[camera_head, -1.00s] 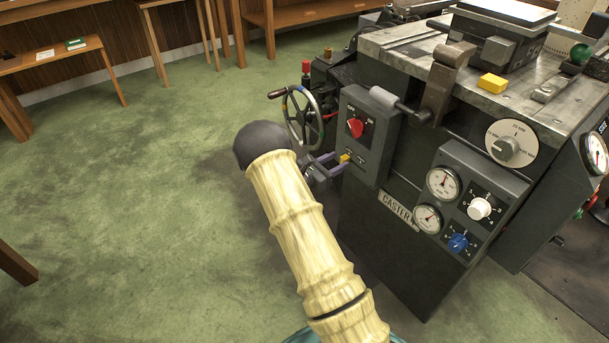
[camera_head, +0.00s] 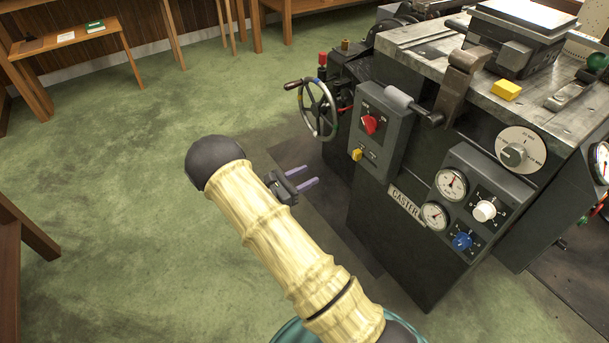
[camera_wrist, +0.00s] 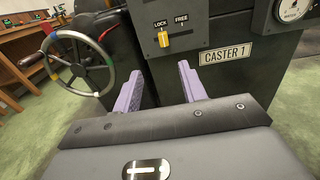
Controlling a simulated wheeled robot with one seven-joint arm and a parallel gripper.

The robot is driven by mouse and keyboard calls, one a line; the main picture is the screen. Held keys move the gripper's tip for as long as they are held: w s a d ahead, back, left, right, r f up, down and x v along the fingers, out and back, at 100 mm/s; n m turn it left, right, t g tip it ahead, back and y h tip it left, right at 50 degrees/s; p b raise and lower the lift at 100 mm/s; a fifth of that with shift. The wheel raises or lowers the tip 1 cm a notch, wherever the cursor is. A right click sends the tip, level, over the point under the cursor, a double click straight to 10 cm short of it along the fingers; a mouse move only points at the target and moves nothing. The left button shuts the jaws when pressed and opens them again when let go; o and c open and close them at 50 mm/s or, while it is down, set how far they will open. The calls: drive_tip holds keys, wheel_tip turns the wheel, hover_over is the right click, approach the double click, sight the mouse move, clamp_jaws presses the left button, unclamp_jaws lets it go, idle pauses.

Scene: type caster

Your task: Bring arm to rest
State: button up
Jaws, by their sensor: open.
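My arm (camera_head: 285,235) reaches up from the bottom of the head view, over the green floor. My gripper (camera_head: 308,180) has two purple fingers spread apart, with nothing between them. It is to the left of the dark type caster (camera_head: 400,258) and apart from it. In the wrist view my gripper (camera_wrist: 158,88) faces the caster's front. A yellow switch (camera_wrist: 163,40) with "LOCK" and "FREE" labels sits on a grey panel, and its lever points down. The switch also shows in the head view (camera_head: 356,154), clear of my fingers.
A handwheel (camera_head: 318,108) sticks out from the caster's left side. Gauges and knobs (camera_head: 463,213) cover its front. Wooden tables (camera_head: 75,45) stand along the back wall, and wooden furniture (camera_head: 20,250) is at the left edge. The green floor (camera_head: 110,200) at left is open.

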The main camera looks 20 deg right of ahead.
drive_tip(key=shift+w, duration=0.2)
drive_tip(key=s+d+r+m+g+y, duration=0.1)
drive_tip(key=s+r+m+g+y, duration=0.1)
drive_tip(key=s+m+g+y, duration=0.4)
drive_tip(key=s+d+r+m+g+y, duration=0.15)
drive_tip(key=s+m, duration=0.25)
drive_tip(key=s, duration=0.4)
drive_tip(key=s+a+r+m+t+y, duration=0.5)
drive_tip(key=s+a+r+m+y, duration=0.35)
drive_tip(key=m+y, duration=0.2)
drive_tip(key=w+p+v, duration=0.2)
drive_tip(key=p+v, duration=1)
drive_tip(key=p, duration=0.1)
drive_tip(key=w+a+r+p+v, duration=0.1)
drive_tip(key=w+p+v, duration=0.2)
drive_tip(key=p+v, duration=0.9)
drive_tip(key=w+a+r+p+v, duration=0.1)
drive_tip(key=w+p+v, duration=0.2)
drive_tip(key=p+v, duration=1)
drive_tip(key=shift+s+d+h+p, duration=0.2)
drive_tip(key=shift+d+h+p, duration=0.1)
drive_tip(key=shift+p, duration=0.05)
drive_tip(key=shift+m, duration=0.25)
